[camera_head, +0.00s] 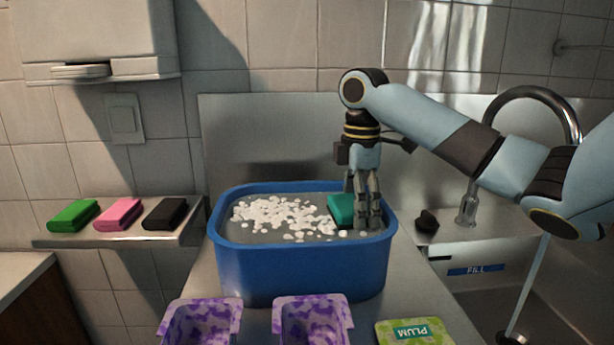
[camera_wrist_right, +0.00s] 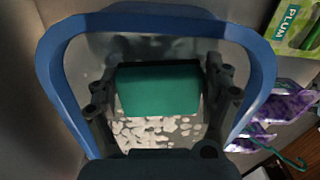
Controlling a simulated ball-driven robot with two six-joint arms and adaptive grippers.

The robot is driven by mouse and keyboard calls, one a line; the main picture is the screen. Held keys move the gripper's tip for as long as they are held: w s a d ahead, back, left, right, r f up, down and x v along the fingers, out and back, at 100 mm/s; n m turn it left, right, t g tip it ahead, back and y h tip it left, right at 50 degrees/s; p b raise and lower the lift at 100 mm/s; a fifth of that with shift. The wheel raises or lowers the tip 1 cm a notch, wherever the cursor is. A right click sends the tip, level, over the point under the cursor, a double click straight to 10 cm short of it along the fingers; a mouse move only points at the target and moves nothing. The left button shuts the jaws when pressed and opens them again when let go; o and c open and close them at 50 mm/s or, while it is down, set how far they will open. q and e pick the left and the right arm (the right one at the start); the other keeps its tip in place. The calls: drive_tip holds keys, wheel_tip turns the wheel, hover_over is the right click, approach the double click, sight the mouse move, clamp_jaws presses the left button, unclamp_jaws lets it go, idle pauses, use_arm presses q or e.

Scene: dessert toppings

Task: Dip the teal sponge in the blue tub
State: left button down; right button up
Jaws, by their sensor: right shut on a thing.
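The blue tub (camera_head: 302,270) stands on the counter in the middle of the head view, filled with grey water and white foam patches. My right gripper (camera_head: 364,219) reaches down into the right part of the tub, fingers pointing down. It is shut on the teal sponge (camera_head: 341,210), which is at the water surface inside the tub. In the right wrist view the teal sponge (camera_wrist_right: 158,89) sits between the two fingers, with foam beside it and the tub's rim (camera_wrist_right: 150,20) around it. How deep the sponge's underside is cannot be seen. My left gripper is not in view.
Green (camera_head: 73,215), pink (camera_head: 118,213) and black (camera_head: 164,213) sponges lie on a shelf at left. Two purple-patterned containers (camera_head: 310,306) and a green PLUM packet (camera_head: 413,332) are in front. A sink with a curved faucet (camera_head: 540,95) is at right.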

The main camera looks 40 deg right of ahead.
sight(336, 198)
drive_tip(key=shift+w+f, duration=0.1)
drive_tip(key=shift+f, duration=0.35)
drive_tip(key=w+r+n+p, duration=0.1)
drive_tip(key=p, duration=0.1)
drive_tip(key=w+a+r+n+p, duration=0.1)
drive_tip(key=p, duration=0.2)
drive_tip(key=w+n+p, duration=0.1)
drive_tip(key=p, duration=0.2)
drive_tip(key=shift+w+a+r+n, duration=0.2)
drive_tip(key=shift+w+r+n, duration=0.1)
drive_tip(key=shift+w+r, duration=0.1)
drive_tip(key=w+a+r+n+p, duration=0.3)
drive_tip(key=a+r+n+p, duration=0.2)
drive_tip(key=p, duration=0.7)
drive_tip(key=shift+n, duration=0.3)
drive_tip(key=shift+w+d+f+b, duration=0.1)
drive_tip(key=shift+f+b, duration=1.95)
drive_tip(key=shift+f, duration=1.25)
drive_tip(key=shift+d+f+b, duration=0.1)
drive_tip(key=shift+f+b, duration=1.9)
drive_tip(key=shift+f, duration=1.25)
